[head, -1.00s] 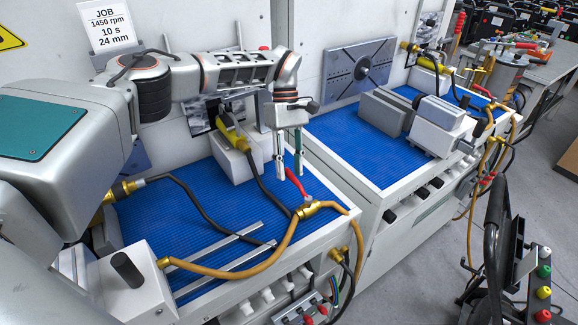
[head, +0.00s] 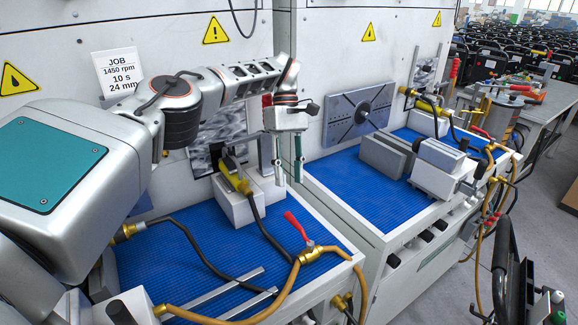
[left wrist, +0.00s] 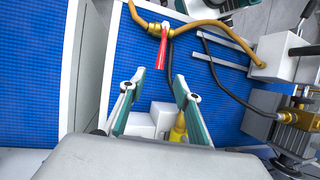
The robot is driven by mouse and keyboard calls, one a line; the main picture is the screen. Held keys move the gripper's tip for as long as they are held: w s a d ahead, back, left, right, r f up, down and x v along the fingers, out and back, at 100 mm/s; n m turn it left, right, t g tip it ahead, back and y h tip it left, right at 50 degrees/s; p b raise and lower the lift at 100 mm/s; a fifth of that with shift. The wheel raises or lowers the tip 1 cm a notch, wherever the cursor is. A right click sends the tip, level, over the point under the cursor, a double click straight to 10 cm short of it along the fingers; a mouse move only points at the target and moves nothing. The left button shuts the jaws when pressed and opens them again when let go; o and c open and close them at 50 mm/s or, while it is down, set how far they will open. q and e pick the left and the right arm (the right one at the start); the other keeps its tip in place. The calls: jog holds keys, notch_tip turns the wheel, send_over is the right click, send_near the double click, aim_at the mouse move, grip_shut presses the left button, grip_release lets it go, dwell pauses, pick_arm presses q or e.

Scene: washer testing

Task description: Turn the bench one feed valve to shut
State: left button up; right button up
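The feed valve on the near bench has a brass body (head: 312,254) at the bench's front right corner and a red lever (head: 298,228). The lever slants up and back to the left, across the line of the hose. In the left wrist view the red lever (left wrist: 163,47) lies beyond the fingertips, with the brass body (left wrist: 158,28) above it. My left gripper (head: 289,176) hangs fingers down above and behind the lever, apart from it. Its two fingers stand apart with nothing between them in the left wrist view (left wrist: 154,82). My right gripper is not in view.
A white block (head: 237,204) with a yellow-and-black tool stands behind the valve. A second bench (head: 345,190) with a vise stands to the right. Two metal strips lie on the mat.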

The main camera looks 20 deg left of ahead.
pick_arm(q)
jog(key=shift+v, duration=1)
jog(key=shift+d, duration=0.1)
